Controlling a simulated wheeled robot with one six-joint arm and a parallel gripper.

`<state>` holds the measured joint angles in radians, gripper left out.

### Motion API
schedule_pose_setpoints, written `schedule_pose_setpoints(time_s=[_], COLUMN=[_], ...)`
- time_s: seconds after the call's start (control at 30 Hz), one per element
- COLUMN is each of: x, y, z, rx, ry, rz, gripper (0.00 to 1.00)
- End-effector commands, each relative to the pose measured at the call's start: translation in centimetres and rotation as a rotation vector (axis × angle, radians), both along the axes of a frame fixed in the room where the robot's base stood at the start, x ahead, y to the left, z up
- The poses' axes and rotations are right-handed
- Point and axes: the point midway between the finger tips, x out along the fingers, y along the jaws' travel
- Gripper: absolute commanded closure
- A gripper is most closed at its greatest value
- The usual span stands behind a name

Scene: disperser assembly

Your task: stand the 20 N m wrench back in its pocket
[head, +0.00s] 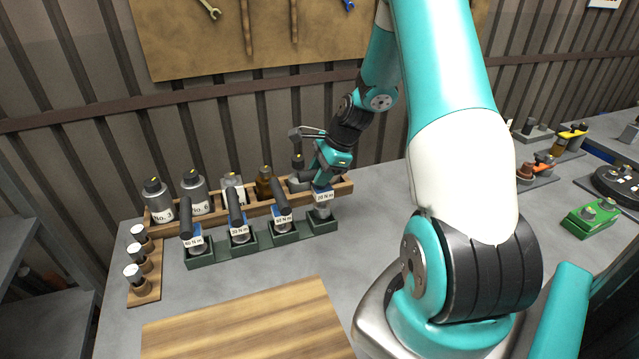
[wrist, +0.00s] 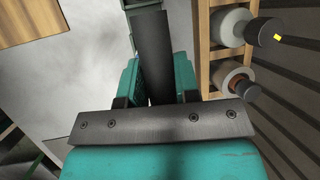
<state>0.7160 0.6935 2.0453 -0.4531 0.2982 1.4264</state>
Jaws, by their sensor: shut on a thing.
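The 20 N m wrench (head: 323,197) is upright at the right end of the row, its white-and-blue label facing the camera. Its grey lower end is at the mouth of the rightmost green pocket (head: 322,226); I cannot tell whether it rests on the bottom. My gripper (head: 326,172) is shut on the wrench's upper part and hides most of its handle in the head view. In the wrist view the dark handle (wrist: 153,55) lies between the fingers of my gripper (wrist: 156,92).
Three other labelled wrenches (head: 240,233) stand in green pockets to the left. Behind them is a wooden rack (head: 222,212) with bottles, close to my gripper. Small capped pieces (head: 133,273) stand at far left. A wooden board (head: 245,325) lies in front; the grey bench between is clear.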

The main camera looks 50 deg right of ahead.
Motion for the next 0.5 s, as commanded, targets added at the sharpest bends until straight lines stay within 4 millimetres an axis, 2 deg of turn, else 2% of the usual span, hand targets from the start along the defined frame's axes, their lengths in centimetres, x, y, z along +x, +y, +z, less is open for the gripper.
schedule_pose_setpoints(time_s=[0.23, 0.5], x=[0.0, 0.1], y=[0.2, 0.1], z=[-3.1, -3.7], rx=[0.003, 0.0], ry=[0.001, -0.002], rz=[0.003, 0.002], gripper=[1.0, 1.0])
